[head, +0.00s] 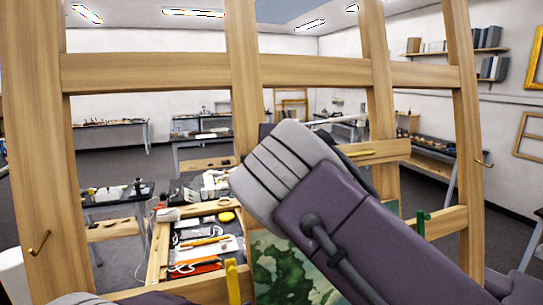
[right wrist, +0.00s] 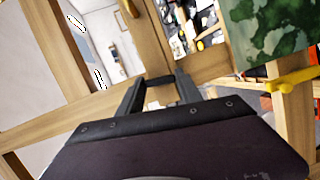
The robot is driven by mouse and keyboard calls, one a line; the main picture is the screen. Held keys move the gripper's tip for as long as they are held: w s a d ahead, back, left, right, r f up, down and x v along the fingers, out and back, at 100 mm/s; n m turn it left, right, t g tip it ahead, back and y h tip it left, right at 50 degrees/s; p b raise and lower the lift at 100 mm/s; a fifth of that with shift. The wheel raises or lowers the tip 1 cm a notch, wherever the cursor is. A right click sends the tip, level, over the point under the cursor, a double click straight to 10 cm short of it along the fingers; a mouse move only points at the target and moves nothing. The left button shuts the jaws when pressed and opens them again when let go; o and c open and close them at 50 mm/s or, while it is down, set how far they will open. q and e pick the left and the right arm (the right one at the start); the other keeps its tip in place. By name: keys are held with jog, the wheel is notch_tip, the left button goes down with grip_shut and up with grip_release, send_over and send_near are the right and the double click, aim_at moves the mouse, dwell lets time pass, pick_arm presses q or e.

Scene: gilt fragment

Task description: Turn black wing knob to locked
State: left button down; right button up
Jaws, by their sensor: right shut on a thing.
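In the right wrist view the black wing knob (right wrist: 159,80) sits against a pale wooden bar of the large frame. My right gripper (right wrist: 160,88) has its two dark fingers on either side of the knob and is shut on it. The knob's wing angle is hard to read at this size. In the head view my right arm crosses the wooden frame (head: 150,73) from lower right, and its wrist hides the knob and the fingers. My left gripper is not in view.
A green painting (head: 290,272) stands low in the frame, near a yellow clamp (head: 232,282) and a green clamp (head: 422,222). Brass hooks (head: 39,243) stick out of the posts. Behind is a tool tray (head: 155,258) and several benches; the floor between them is clear.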

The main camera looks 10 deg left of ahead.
jog(key=shift+w+d+r+m+g+y+p, duration=0.1)
jog(key=shift+m+g+y+p, duration=0.45)
jog(key=shift+m, duration=1.7)
jog(key=shift+w+d+r+m+g+y+p, duration=0.15)
jog(key=shift+m+g+p, duration=0.75)
jog(key=shift+m, duration=1.4)
jog(key=shift+s+a+f+m+g+y+p, duration=0.1)
jog(key=shift+m+g+y+p, duration=0.6)
jog(key=shift+m, duration=1.55)
jog(key=shift+h, duration=0.3)
jog(key=o, duration=1.4)
jog(key=shift+w, duration=0.1)
jog(key=v, duration=0.9)
jog(key=shift+d, duration=0.1)
